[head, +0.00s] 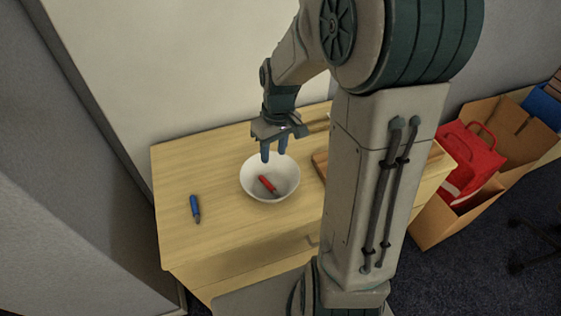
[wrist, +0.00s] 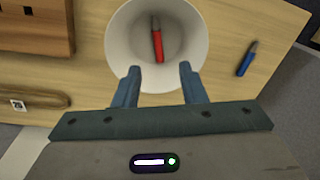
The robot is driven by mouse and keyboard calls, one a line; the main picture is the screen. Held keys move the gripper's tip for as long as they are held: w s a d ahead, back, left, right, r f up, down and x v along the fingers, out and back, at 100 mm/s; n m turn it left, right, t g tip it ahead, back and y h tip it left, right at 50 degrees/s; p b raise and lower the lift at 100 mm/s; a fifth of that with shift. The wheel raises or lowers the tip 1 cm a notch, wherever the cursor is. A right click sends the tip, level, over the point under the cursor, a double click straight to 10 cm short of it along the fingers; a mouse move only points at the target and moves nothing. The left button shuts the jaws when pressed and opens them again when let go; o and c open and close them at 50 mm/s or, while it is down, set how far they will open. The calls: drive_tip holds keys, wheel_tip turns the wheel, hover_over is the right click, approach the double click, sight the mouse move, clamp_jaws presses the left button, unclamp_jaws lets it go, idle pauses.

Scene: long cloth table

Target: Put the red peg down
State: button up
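The red peg (head: 267,184) lies inside a white bowl (head: 250,187) on the wooden table. It also shows in the wrist view (wrist: 157,42), lying on the bowl's inside with its dark tip pointing away from my fingers. My gripper (head: 274,157) is above the bowl's back rim in the head view. In the wrist view its two fingers (wrist: 158,78) stand apart with nothing between them, over the edge of the bowl (wrist: 117,45). The red peg is apart from the fingers.
A blue peg (head: 195,208) lies on the table (head: 222,237) left of the bowl. A wooden block-like object (wrist: 35,30) stands on the other side, partly hidden by my arm in the head view. A cardboard box (head: 437,226) with a red bag (head: 472,160) is at right.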

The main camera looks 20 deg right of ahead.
drive_tip(key=s+a+r+m+t+h, duration=0.1)
drive_tip(key=s+a+r+m+t, duration=0.1)
drive_tip(key=s+r, duration=0.8)
drive_tip(key=s+m+t, duration=0.1)
drive_tip(key=s, duration=0.2)
drive_tip(key=shift+s+m, duration=0.3)
drive_tip(key=shift+s, duration=0.05)
